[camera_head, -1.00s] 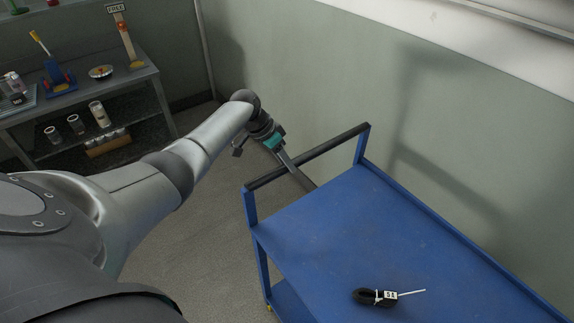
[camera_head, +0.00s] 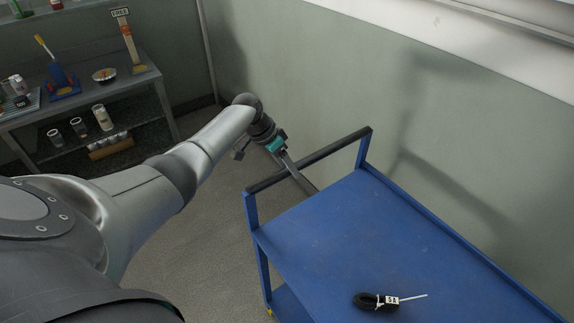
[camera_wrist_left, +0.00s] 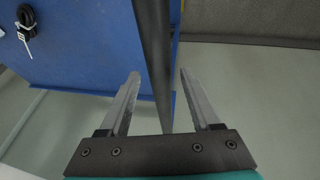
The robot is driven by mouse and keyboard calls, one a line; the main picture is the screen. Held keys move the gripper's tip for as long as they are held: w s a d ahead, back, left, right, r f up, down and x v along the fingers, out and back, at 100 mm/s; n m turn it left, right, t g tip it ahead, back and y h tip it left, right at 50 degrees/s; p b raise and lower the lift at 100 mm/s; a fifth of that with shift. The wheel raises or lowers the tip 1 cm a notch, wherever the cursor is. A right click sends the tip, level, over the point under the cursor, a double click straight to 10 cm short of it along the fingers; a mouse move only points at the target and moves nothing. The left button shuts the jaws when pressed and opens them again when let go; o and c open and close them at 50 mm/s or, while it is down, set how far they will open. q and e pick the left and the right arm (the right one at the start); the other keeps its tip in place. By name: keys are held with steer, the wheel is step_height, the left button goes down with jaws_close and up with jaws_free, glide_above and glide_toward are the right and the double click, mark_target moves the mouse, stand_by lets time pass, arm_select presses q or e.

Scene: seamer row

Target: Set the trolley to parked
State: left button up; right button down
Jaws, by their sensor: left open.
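The blue trolley (camera_head: 385,240) stands at the right in the head view, beside the wall. My left gripper (camera_head: 301,178) is at this handle. In the left wrist view, the open fingers of my left gripper (camera_wrist_left: 159,76) stand one on each side of the handle bar (camera_wrist_left: 153,40), with gaps visible on both sides. My right gripper is not in view.
A black coiled item with a white tag (camera_head: 376,301) lies on the trolley top. A grey bench (camera_head: 90,95) with tools and cans stands at the upper left. Bare floor (camera_head: 190,235) lies between bench and trolley. The wall is close behind the trolley.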

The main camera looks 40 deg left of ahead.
arm_select(q)
steer(key=p+v, duration=0.1)
steer(key=v, duration=1.4)
steer(key=shift+d, duration=0.1)
